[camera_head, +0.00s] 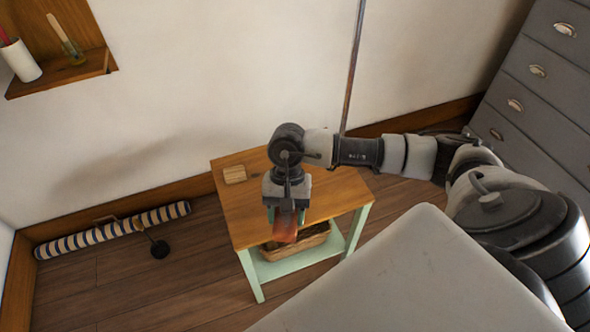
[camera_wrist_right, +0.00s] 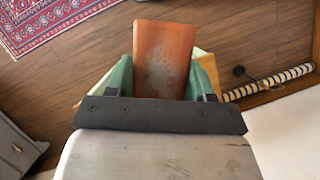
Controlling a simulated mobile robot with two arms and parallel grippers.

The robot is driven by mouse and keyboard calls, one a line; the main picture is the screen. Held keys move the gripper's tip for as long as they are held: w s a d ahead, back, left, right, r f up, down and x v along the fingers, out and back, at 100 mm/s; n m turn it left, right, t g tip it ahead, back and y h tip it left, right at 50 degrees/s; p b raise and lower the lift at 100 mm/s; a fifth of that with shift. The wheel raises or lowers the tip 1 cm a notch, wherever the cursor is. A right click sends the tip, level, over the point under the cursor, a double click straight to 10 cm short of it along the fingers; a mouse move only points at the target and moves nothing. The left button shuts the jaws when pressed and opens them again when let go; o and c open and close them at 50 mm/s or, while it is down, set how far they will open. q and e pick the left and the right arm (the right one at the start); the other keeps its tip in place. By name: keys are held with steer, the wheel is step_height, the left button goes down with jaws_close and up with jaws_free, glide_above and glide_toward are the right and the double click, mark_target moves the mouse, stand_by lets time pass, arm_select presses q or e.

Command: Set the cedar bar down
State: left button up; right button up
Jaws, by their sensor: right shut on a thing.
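The cedar bar, a reddish-brown block (camera_head: 285,230), is held in my right gripper (camera_head: 287,213), which points down at the front edge of the small table (camera_head: 245,212). The table has a wooden top and mint-green legs. In the right wrist view the bar (camera_wrist_right: 163,50) sits between the green fingers of the gripper (camera_wrist_right: 163,75), its worn face toward the camera. The bar overlaps the table's front edge in the head view; I cannot tell whether it touches the top. My left gripper is not in view.
A small pale wooden block (camera_head: 235,174) lies at the table's back left. A wicker basket (camera_head: 297,241) is on the lower shelf. A striped roll (camera_head: 112,227) lies on the floor by the wall. Grey drawers (camera_head: 540,85) stand at right. The tabletop is otherwise mostly clear.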

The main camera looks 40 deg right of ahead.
mark_target(286, 215)
arm_select(q)
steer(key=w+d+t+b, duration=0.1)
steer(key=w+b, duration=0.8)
steer(key=b, duration=0.8)
arm_select(e)
steer(key=w+d+f+m+t, duration=0.1)
steer(key=w+d+f+m, duration=0.2)
steer(key=w+f+m, duration=0.1)
steer(key=w+d+f+m+t+y+b, duration=0.1)
steer(key=w+d+f+m+t, duration=0.1)
steer(key=w+d+f+m, duration=0.2)
steer(key=w+d+f+m+t, duration=0.1)
steer(key=w+d+f+m, duration=0.3)
steer(key=w+f, duration=0.3)
steer(key=shift+f+m, duration=0.2)
steer(key=shift+m, duration=0.1)
step_height(286, 215, down, 4)
steer(key=shift+r+b, duration=0.1)
steer(key=shift+b, duration=0.35)
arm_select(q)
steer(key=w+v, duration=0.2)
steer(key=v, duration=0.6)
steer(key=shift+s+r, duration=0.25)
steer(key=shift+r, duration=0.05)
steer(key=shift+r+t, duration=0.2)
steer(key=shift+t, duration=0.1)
arm_select(e)
steer(key=o, duration=0.9)
steer(key=shift+o, duration=0.3)
